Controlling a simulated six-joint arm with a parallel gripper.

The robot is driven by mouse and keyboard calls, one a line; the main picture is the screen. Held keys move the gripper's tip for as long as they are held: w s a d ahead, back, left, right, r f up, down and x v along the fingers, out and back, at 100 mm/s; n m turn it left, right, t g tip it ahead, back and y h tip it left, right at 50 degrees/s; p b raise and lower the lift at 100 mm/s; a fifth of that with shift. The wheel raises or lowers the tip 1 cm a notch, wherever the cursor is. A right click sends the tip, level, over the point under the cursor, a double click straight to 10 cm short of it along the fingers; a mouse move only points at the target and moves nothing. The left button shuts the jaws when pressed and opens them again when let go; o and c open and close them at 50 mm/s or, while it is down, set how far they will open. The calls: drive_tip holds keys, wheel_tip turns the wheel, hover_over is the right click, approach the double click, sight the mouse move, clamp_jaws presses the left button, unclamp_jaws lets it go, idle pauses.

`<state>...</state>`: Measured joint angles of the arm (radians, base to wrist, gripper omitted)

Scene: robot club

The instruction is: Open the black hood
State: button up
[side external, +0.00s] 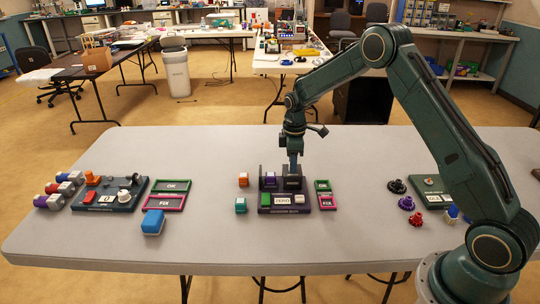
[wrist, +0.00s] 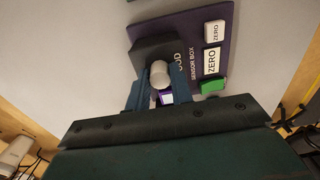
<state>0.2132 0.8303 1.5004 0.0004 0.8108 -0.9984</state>
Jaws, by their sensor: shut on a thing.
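The black hood (wrist: 150,48) is a dark block on the purple sensor box (wrist: 224,30), with a pale round knob (wrist: 159,74) on it. In the side view the hood (side external: 292,183) stands at the back right of the box (side external: 284,209). My gripper (side external: 294,163) points down over it from above. In the wrist view my gripper's fingers (wrist: 152,88) are shut on the knob, one on each side. The hood looks down on the box; whether it is slightly raised I cannot tell. The fingers hide part of the hood's label.
Another panel (side external: 110,195) is at left. Table behind the box is clear.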

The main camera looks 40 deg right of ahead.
drive_tip(key=o, duration=0.5)
drive_tip(key=shift+r, duration=0.2)
drive_tip(key=shift+r, duration=2.8)
drive_tip(key=shift+r, duration=0.1)
